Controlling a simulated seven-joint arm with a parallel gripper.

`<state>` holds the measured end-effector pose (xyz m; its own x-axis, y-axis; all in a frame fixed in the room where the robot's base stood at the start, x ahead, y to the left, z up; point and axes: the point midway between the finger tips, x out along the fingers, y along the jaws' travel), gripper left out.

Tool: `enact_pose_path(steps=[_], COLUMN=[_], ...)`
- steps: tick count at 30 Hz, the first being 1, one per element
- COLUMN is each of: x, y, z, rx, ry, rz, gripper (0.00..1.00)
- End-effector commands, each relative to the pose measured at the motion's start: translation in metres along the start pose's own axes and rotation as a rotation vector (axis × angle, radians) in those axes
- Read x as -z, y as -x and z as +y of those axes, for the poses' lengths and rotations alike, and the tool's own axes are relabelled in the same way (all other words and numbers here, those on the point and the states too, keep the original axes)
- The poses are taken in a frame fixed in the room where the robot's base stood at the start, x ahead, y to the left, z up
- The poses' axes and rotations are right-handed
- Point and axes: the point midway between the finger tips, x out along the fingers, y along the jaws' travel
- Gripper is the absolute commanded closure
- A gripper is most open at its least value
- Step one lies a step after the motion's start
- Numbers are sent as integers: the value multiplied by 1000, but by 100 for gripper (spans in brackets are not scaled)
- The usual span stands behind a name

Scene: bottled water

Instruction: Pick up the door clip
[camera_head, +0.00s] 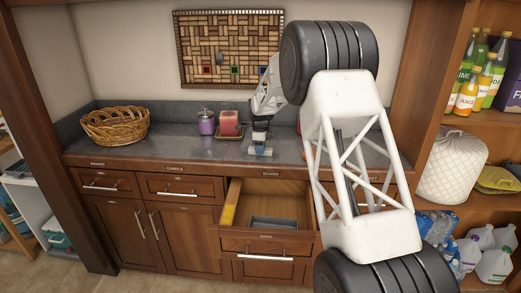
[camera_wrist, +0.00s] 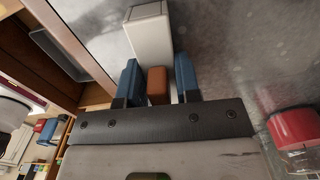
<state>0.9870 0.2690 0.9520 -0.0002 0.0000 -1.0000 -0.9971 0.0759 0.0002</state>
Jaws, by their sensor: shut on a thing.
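The door clip, a small piece with a white block (camera_wrist: 150,35) and a brown part (camera_wrist: 157,85), sits between the blue fingers of my gripper (camera_wrist: 158,80) in the wrist view. My gripper is shut on it. In the head view my gripper (camera_head: 260,146) points down at the grey counter near its front edge, above the open drawer. The white end of the clip (camera_head: 260,152) shows there only as a small patch. I cannot tell whether the clip touches the counter.
A red candle (camera_head: 229,122) on a tray and a purple jar (camera_head: 206,122) stand just left of my gripper. A wicker basket (camera_head: 115,126) is farther left. The open drawer (camera_head: 268,199) holds a grey tray (camera_head: 273,222) and a yellow item (camera_head: 229,206).

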Motion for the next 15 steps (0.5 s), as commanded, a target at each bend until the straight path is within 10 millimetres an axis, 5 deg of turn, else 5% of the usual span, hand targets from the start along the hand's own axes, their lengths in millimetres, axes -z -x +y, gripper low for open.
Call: enact_pose_path(steps=[15], x=[2], y=[36], z=[5], rx=[0], ry=[0], rz=[0], gripper=[92])
